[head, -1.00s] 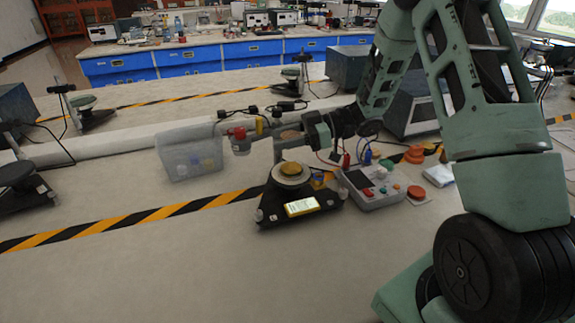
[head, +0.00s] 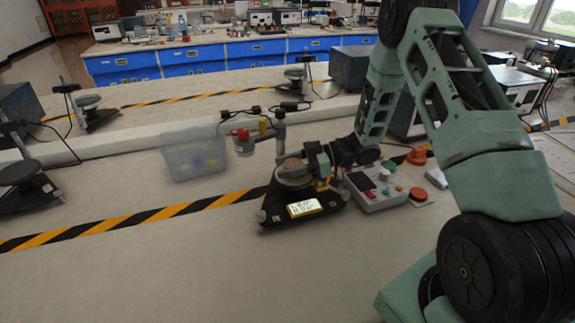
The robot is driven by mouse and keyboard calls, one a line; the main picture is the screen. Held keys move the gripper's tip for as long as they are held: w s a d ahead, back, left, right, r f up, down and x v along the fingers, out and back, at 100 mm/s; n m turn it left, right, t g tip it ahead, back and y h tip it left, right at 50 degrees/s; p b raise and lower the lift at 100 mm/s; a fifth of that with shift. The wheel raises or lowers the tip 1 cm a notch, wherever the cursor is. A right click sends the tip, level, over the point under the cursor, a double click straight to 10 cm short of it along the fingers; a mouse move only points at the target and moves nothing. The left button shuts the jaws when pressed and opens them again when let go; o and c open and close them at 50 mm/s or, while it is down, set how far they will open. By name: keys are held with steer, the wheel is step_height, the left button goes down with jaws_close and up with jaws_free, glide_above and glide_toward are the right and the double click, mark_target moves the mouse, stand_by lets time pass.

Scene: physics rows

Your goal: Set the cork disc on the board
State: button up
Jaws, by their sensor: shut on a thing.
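The tan cork disc (head: 290,166) is small and partly hidden in the head view. My gripper (head: 303,168) is shut on it, low over the round grey plate (head: 291,182) of a black-based stand. The gripper and the disc cover most of the plate top, and I cannot tell whether the disc touches what is below it. The stand's black base (head: 275,214) has a lit yellow display (head: 306,207) at its front. No separate thing is clearly recognisable as the board.
A translucent bin (head: 195,158) stands left of the stand, next to a post with a red part (head: 242,134). A grey control box (head: 377,190) with coloured knobs is close on the right. Striped tape (head: 150,216) crosses the bench. The front bench area is clear.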

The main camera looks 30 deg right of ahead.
steer(key=o, duration=1)
steer(key=shift+f, duration=0.1)
steer(key=shift+c, duration=0.2)
